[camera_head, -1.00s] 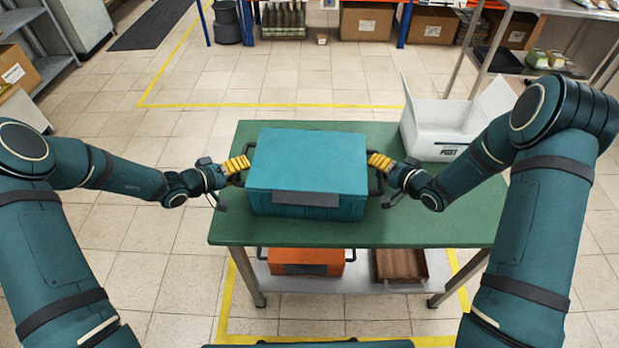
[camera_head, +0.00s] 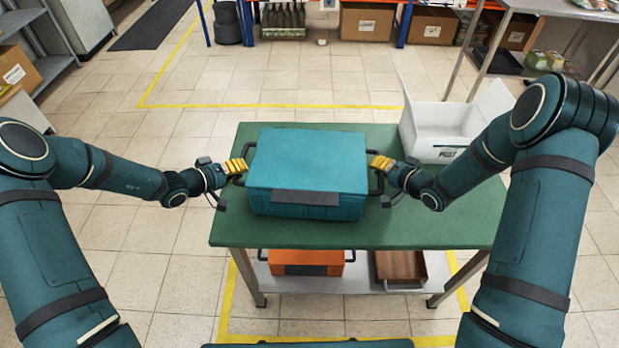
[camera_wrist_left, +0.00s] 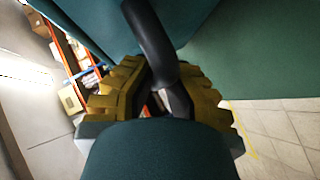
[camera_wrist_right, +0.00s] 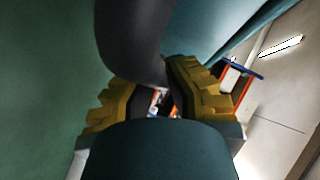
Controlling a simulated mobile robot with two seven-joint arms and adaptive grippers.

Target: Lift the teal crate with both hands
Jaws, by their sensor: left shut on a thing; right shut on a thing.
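The teal crate (camera_head: 308,165) is on the green table (camera_head: 330,235), with its lid closed and a dark handle on each side. My left gripper (camera_head: 238,168) is shut on the crate's left handle. That black handle (camera_wrist_left: 152,45) passes between the yellow fingers in the left wrist view. My right gripper (camera_head: 379,164) is shut on the right handle, and the right wrist view shows that handle (camera_wrist_right: 132,45) between the yellow fingers. I cannot tell whether the crate's underside touches the table.
An open white box (camera_head: 440,135) stands at the table's back right corner. An orange crate (camera_head: 305,258) and a brown wooden box (camera_head: 400,266) are on the lower shelf. The tabletop in front of the teal crate is clear.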

